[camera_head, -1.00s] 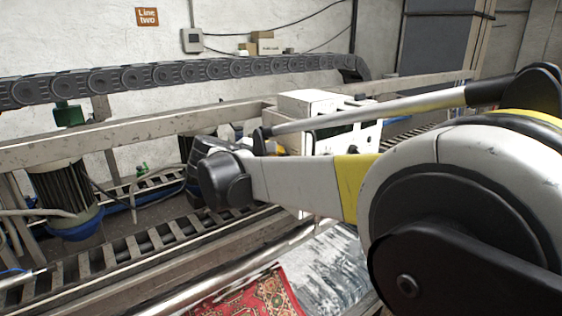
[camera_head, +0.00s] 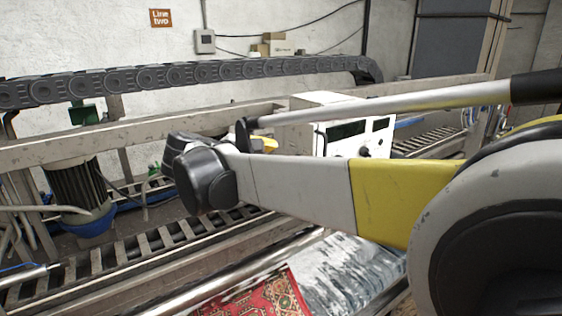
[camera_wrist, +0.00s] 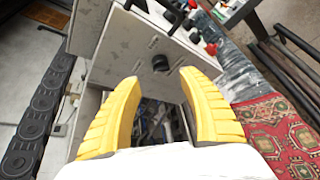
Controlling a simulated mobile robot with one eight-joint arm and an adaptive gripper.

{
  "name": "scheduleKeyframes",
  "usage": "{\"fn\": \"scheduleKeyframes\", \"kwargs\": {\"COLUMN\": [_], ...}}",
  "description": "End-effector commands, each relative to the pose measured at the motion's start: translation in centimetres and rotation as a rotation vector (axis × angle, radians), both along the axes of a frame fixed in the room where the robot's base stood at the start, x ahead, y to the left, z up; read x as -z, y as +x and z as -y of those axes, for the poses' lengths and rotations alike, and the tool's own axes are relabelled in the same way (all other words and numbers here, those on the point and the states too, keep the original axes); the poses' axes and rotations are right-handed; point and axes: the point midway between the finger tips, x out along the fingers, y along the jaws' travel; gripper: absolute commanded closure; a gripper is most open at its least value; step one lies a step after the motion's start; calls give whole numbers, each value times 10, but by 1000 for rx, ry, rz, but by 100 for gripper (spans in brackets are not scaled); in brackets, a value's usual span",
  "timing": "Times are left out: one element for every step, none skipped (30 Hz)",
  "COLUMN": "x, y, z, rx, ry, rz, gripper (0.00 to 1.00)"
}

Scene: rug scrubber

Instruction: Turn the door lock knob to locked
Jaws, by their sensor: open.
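A round black knob (camera_wrist: 160,63) sticks out from a light grey panel (camera_wrist: 115,55) in the wrist view; I take it for the door lock knob, but its setting cannot be read. My gripper (camera_wrist: 160,78) has its two yellow fingers spread wide and empty. The knob shows just beyond the gap between the fingertips, apart from both. In the head view a white machine box (camera_head: 318,103) stands behind my arm, with a dark knob (camera_head: 364,151) on its face. My arm hides part of the box, and only a sliver of yellow finger shows there.
Small red and black controls (camera_wrist: 203,44) sit right of the panel. A red patterned rug (camera_head: 250,297) lies on the machine bed. A metal frame beam (camera_head: 120,136), a roller conveyor (camera_head: 130,250) and a black cable chain (camera_head: 180,74) run alongside.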

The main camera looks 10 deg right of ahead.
Motion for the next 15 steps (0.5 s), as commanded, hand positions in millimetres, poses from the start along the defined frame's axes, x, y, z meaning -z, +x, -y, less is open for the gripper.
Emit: {"fn": "scheduleKeyframes", "kwargs": {"x": [-4, -6, -9, -10, -11, -13, -14, -14, -15, -16, -16, -16, -16, -16, -16], "y": [-6, -9, -13, -15, -17, -20, -21, -22, -23, -24, -24, -25, -25, -25, -25], "z": [-8, -12, -16, -20, -22, -25, -26, -28, -29, -30, -30, -30, -30, -30, -30], "rx": [-5, -3, -3, -3, -2, -1, -1, -1, -1, -1, -1, -1, -1, -1, -1], "ry": [0, -1, -1, -1, -1, -1, 0, 0, 0, 0, 0, 0, 0, 0, 0], "rz": [0, 0, -1, -1, 0, 0, 1, 1, 1, 1, 1, 1, 1, 1, 1], "gripper": [51, 51, 51, 51, 51, 51, 51, 51, 51, 51, 51, 51, 51, 51, 51]}}
